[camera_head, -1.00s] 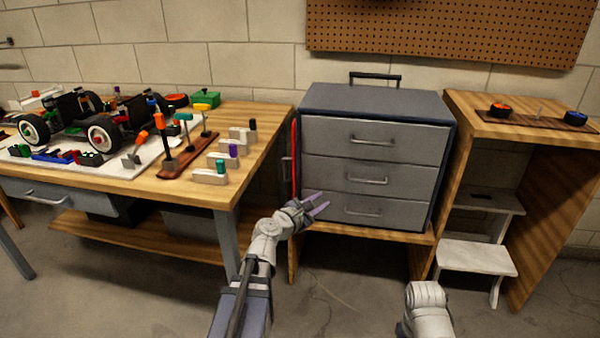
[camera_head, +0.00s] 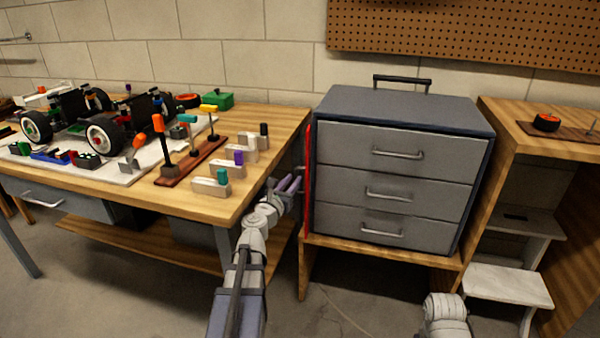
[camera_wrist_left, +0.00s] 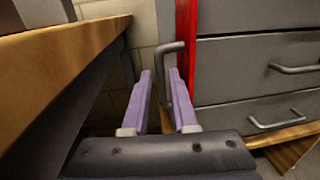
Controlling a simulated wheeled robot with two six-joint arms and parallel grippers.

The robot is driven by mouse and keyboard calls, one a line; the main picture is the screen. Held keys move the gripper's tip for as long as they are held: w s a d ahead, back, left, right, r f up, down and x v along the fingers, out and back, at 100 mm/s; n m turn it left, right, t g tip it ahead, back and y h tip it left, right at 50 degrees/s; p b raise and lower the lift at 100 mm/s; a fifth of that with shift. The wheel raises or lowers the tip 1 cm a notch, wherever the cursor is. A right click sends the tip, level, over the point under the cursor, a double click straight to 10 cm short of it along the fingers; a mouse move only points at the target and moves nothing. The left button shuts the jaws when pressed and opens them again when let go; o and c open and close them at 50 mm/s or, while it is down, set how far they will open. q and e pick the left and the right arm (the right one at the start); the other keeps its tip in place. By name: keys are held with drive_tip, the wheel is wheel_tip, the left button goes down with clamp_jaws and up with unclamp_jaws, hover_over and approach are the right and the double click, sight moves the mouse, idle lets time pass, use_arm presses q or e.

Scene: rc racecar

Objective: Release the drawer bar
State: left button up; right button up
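The red drawer bar (camera_head: 308,190) stands upright along the left front edge of the grey drawer cabinet (camera_head: 408,101). In the left wrist view the red bar (camera_wrist_left: 186,42) has a dark grey handle (camera_wrist_left: 167,62) on its left side. My left gripper (camera_head: 289,184) is at the bar's left. Its two purple fingers (camera_wrist_left: 159,88) are apart, with the handle's upright part showing between them, close to the right finger. I cannot tell whether they touch. My right gripper is out of view; only part of my right arm shows at the bottom.
A wooden workbench (camera_head: 262,142) with a toy car (camera_head: 100,125) and several tools stands close on the left. The cabinet rests on a wooden stand (camera_head: 385,250). A white step stool (camera_head: 508,286) is at the right. The cabinet's drawers look shut.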

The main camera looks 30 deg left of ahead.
use_arm(q)
drive_tip(key=w, duration=0.6)
drive_tip(key=shift+a, duration=0.35)
clamp_jaws()
